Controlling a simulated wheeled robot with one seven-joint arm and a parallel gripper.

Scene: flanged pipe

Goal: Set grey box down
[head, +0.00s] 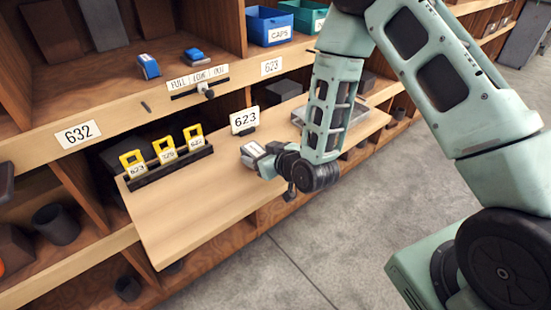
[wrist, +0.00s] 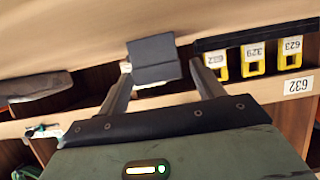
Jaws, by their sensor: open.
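In the wrist view, a dark grey box (wrist: 153,58) lies between the fingertips of my gripper (wrist: 160,68), close against a pale wooden surface. The two fingers stand apart, one on each side of it. A small gap shows at the right finger; contact at the left finger cannot be told. In the head view, my gripper (head: 262,157) is low over the middle of the pale wooden shelf board (head: 200,210). There I cannot clearly tell the box from the gripper's end, and its underside is hidden.
A black rack (head: 172,168) with yellow numbered tags stands at the board's left. A white 623 sign (head: 245,121) stands just behind my gripper. A grey tray (head: 345,125) lies at the right, partly hidden by my arm. The board's front left is clear.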

